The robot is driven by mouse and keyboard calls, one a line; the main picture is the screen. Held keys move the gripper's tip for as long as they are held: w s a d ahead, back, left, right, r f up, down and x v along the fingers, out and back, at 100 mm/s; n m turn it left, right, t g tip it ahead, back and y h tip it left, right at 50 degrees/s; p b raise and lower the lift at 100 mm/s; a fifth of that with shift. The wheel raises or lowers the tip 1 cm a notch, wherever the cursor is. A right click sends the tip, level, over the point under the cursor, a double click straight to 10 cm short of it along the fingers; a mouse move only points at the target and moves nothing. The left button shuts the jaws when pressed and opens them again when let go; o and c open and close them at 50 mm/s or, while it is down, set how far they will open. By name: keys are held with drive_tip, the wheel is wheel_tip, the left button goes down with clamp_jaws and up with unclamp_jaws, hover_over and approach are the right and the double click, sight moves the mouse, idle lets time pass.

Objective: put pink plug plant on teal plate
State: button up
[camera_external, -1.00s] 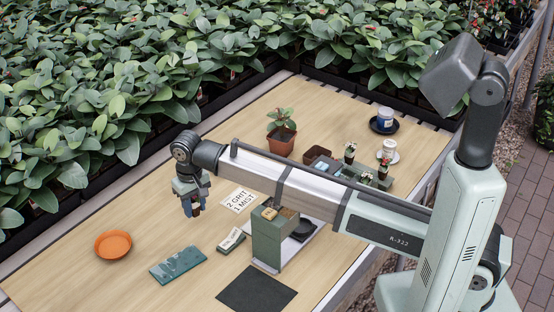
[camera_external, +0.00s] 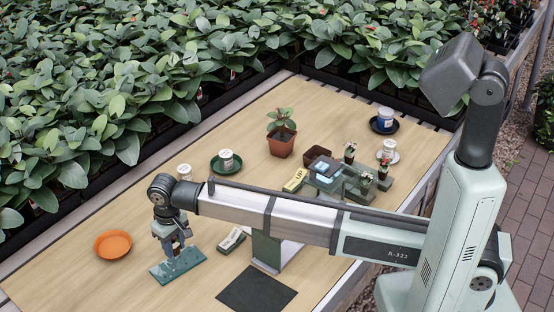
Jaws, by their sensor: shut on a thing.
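The teal plate (camera_external: 190,262) is a flat rectangular slab with a glossy, marbled top, lying on the wooden bench at the lower left. My gripper (camera_external: 173,254) points down over its middle, low and close to the surface. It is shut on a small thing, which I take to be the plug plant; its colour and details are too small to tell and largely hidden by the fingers. Whether it touches the plate I cannot tell. Small flowering plug plants (camera_external: 383,168) stand in and around grey blocks at the right.
An orange dish (camera_external: 113,245) is left of the plate. A black mat (camera_external: 256,290) lies at the front. A potted plant (camera_external: 281,145) stands farther back. Bare bench lies around the plate.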

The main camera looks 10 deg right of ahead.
sight(176, 254)
drive_tip(key=shift+f, duration=1.95)
drive_tip(key=shift+f, duration=0.1)
drive_tip(key=o, duration=1)
wheel_tip(176, 254, up, 12)
drive_tip(key=shift+r, duration=0.15)
